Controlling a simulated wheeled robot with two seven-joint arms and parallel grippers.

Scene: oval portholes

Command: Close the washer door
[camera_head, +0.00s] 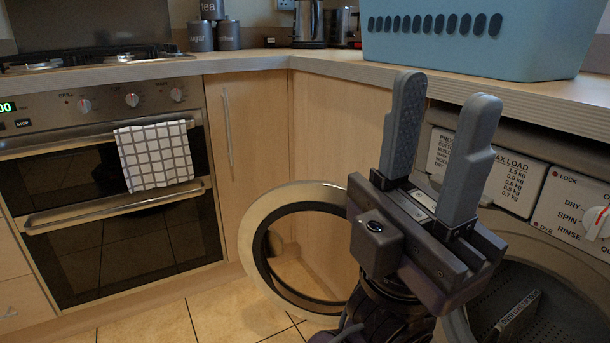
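The washer door (263,283) is a round pale ring with a dark inner rim, standing swung open to the left of the washer. The washer (571,258) is at the right under the counter, with its drum opening uncovered at the lower right. My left gripper (443,127) is in front of the washer, fingers pointing up, open with an empty gap between them. Its body covers the door's right edge and the hinge side. I cannot tell whether my arm touches the door. My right gripper is not in view.
A blue basket (480,55) stands on the counter (338,66) above the washer. An oven (112,200) with a checked towel (154,155) is at the left. Tiled floor (190,318) shows between oven and door. Canisters and a kettle stand at the back.

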